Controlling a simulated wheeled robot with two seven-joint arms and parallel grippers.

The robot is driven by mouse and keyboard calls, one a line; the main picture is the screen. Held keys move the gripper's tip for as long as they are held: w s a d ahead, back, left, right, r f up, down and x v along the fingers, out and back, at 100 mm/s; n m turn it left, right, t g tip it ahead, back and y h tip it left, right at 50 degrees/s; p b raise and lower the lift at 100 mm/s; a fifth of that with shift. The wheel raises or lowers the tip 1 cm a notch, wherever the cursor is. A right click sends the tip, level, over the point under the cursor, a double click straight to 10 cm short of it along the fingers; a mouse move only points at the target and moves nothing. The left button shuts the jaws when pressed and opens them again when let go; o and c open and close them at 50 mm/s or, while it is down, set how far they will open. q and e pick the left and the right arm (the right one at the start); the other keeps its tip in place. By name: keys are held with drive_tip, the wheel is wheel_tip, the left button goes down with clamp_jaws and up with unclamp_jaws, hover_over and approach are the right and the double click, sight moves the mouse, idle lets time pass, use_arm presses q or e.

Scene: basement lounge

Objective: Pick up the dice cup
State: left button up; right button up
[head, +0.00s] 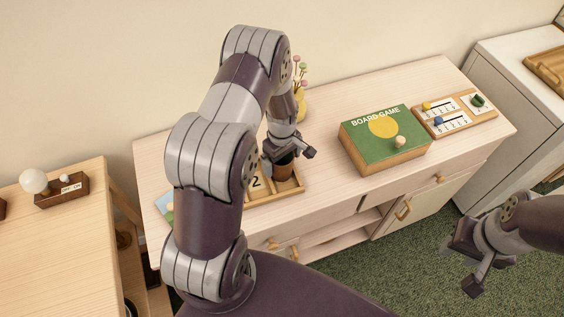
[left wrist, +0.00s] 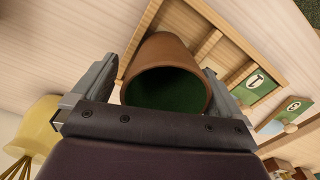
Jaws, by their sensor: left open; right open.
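The dice cup (head: 284,170) is a brown cup on the wooden sideboard, in or at a compartment of a wooden tray (head: 297,186). My left arm partly hides it in the head view. In the left wrist view the dice cup (left wrist: 162,63) shows its round mouth and dark green inside, between the two fingers of my left gripper (left wrist: 165,92). The left gripper (head: 290,155) is open around the cup's upper part; I cannot tell whether the fingers touch it. My right gripper (head: 468,268) is open and empty, over the green carpet in front of the sideboard.
A green board game box (head: 384,141) with a knob-like piece on it stands right of the cup. A scoreboard tray (head: 455,114) lies further right. A yellow vase (head: 300,104) with flowers stands behind my left arm. A wooden table (head: 60,245) is at left.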

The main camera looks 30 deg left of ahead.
use_arm(q)
drive_tip(key=shift+s+r, duration=0.15)
drive_tip(key=shift+s, duration=0.1)
drive_tip(key=shift+c, duration=0.9)
drive_tip(key=shift+s, duration=0.1)
drive_tip(key=c, duration=0.8)
drive_tip(key=shift+o, duration=0.2)
use_arm(e)
drive_tip(key=shift+s, duration=0.25)
